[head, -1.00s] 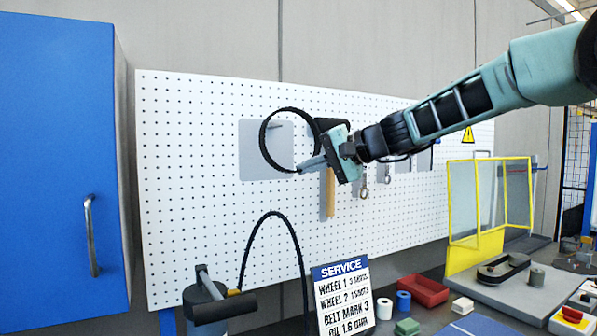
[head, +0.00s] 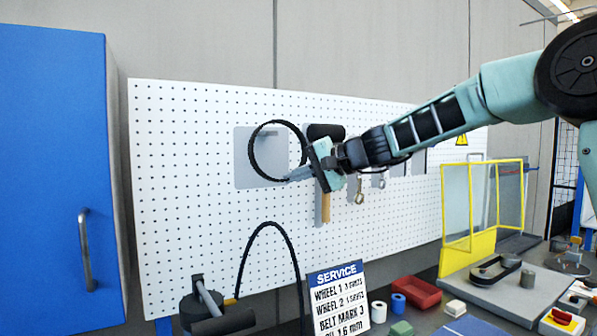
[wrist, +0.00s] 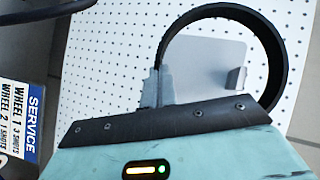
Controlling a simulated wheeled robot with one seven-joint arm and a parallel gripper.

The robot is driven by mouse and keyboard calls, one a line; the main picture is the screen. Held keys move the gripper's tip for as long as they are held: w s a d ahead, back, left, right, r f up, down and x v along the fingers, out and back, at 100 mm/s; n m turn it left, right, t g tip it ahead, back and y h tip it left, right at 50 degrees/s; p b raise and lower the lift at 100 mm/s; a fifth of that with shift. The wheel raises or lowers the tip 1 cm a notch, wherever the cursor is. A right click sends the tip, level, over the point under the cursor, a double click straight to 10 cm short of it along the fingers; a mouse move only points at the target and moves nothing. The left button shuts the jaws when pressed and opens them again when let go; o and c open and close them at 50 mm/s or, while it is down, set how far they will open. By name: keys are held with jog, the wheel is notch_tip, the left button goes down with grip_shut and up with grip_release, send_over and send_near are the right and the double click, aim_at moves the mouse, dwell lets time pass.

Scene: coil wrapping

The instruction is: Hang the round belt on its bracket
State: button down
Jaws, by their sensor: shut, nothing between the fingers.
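The round belt (head: 252,163) is a thin black ring seen in front of a grey backing plate on the white pegboard. The plate's bracket (head: 268,134) is a short grey peg, seen inside the ring's outline near its top. In the wrist view the belt (wrist: 284,65) also frames the bracket (wrist: 236,79); I cannot tell whether it rests on it. My gripper (head: 298,175) is at the ring's lower right. In the wrist view the gripper's fingers (wrist: 156,88) are shut and overlap the ring's near edge; no clear grip on the belt shows.
A black-headed hammer (head: 326,205) hangs right of the plate, partly behind my gripper. Small tools hang further right. A blue cabinet (head: 60,180) stands at left. Below are a service sign (head: 338,300), a red tray (head: 417,292) and a yellow-framed guard (head: 470,215).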

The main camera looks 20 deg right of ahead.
jog(key=w+a+f+p, duration=0.1)
jog(key=w+p, duration=0.2)
jog(key=w, duration=0.3)
jog(key=shift+f, duration=0.15)
dwell(0.7)
jog(key=shift+a, duration=0.15)
dwell(0.7)
jog(key=c, duration=1.6)
grip_release()
jog(key=shift+c, duration=0.2)
